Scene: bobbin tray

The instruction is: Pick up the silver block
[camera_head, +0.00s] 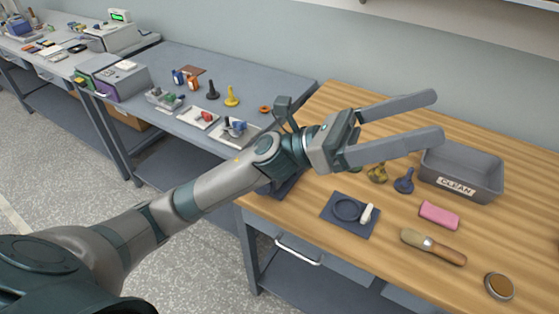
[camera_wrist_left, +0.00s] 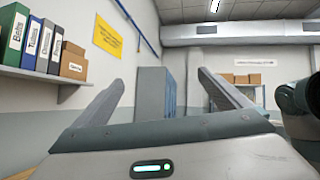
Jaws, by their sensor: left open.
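I cannot make out a silver block in either view; it may be hidden behind my arm or be too small to tell. My left gripper (camera_head: 438,117) is open and empty, held above the wooden table (camera_head: 300,215), its two fingers pointing right, in front of the grey bin. In the left wrist view its open fingers (camera_wrist_left: 158,95) stand wide apart with only the distant room between them. My right gripper is in neither view.
On the wooden table are a grey bin (camera_head: 463,191) labelled CLEAN, a pink block (camera_head: 439,215), a brush (camera_head: 433,246), a dark mat (camera_head: 335,226) with a ring, and a round tin (camera_head: 499,286). A grey bench (camera_head: 270,88) with small parts adjoins at left.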

